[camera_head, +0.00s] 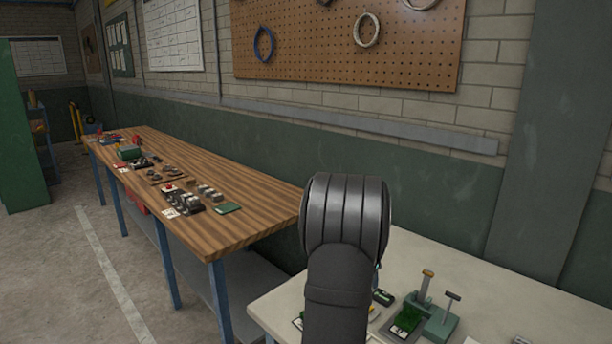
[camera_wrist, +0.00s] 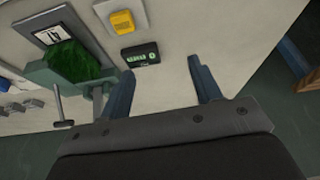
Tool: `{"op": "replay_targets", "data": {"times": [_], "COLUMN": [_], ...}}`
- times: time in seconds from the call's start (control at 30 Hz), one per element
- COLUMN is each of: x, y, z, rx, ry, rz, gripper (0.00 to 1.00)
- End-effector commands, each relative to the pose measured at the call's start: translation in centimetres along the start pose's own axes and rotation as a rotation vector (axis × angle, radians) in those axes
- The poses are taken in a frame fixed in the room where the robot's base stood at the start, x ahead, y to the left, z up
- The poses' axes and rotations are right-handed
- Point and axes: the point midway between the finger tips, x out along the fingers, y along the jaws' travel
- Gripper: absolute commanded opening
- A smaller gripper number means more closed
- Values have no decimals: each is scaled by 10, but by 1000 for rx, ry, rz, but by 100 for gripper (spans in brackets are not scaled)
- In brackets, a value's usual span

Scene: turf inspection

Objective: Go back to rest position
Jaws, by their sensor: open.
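My gripper (camera_wrist: 165,85) shows in the wrist view with its two blue-grey fingers spread apart and nothing between them. It is above the pale worktop (camera_wrist: 235,40). A small dark box with a lit green display (camera_wrist: 141,56) lies just beyond the left finger. In the head view my dark arm rises in front of the pale table (camera_head: 268,306) and hides part of it; the gripper itself does not show there.
A green press-like fixture (camera_head: 440,322) with upright handles stands on the pale table, beside a tray of green turf (camera_head: 406,319). A yellow block (camera_wrist: 123,21) lies near the display box. A long wooden bench (camera_head: 250,195) with several small items stands left. A pegboard (camera_head: 350,40) hangs behind.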

Motion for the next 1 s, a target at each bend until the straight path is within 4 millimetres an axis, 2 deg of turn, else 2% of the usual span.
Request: {"op": "replay_targets", "data": {"times": [0.1,0.3,1.0], "x": [9,17,18], "y": [-16,-30,-32], "z": [4,7,8], "rx": [-2,-1,1], "ry": [-1,0,0], "rz": [-1,0,0], "gripper": [58,58,58]}}
